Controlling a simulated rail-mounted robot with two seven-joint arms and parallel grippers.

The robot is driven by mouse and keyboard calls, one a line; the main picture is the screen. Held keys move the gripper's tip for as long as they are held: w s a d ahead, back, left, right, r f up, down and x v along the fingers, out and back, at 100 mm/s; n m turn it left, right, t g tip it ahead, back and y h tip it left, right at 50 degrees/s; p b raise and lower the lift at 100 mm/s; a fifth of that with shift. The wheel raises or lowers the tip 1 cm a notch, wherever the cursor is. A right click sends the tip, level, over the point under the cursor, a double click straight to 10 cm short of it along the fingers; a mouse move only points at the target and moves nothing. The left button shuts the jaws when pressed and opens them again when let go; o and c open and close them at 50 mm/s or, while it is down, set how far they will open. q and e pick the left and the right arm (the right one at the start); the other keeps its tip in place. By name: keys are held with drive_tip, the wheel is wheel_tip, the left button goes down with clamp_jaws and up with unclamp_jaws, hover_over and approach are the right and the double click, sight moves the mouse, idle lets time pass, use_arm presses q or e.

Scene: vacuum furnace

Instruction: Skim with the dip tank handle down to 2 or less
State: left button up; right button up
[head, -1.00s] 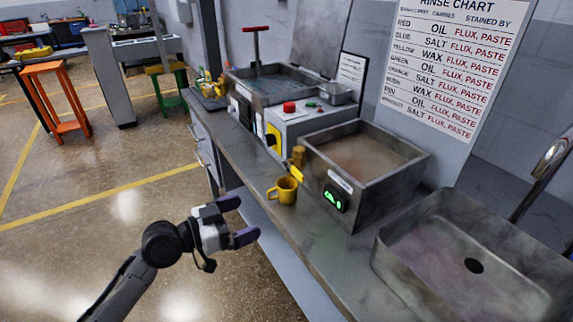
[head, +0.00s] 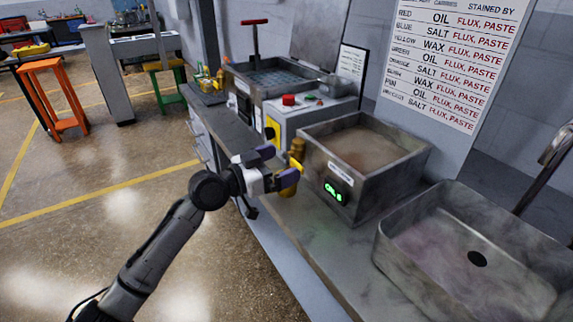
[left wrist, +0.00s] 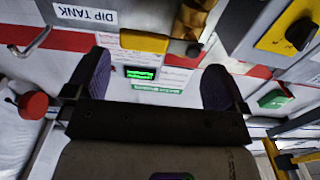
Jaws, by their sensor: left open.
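The dip tank (head: 340,172) is a grey open box of murky brownish liquid on the bench. A brass valve (head: 298,148) with a yellow handle (head: 296,165) sticks out at its left front corner. My left gripper (head: 278,167) is open, with its purple fingers close to the handle. In the left wrist view, the handle (left wrist: 145,42) shows ahead, between the finger directions, and the brass valve (left wrist: 195,18) is beside it. I cannot tell whether a finger touches the handle. The yellow cup (head: 288,189) is mostly hidden behind the gripper. The green display (head: 336,192) is unreadable.
A metal sink (head: 465,250) with a tap is at the right. A white control box (head: 300,115) with a red button and another tank (head: 270,80) with a red-topped handle stand further back. A rinse chart (head: 455,60) hangs on the wall.

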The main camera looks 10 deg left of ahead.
sight(293, 163)
use_arm(q)
drive_tip(key=shift+x, duration=1.15)
drive_tip(key=shift+c, duration=0.4)
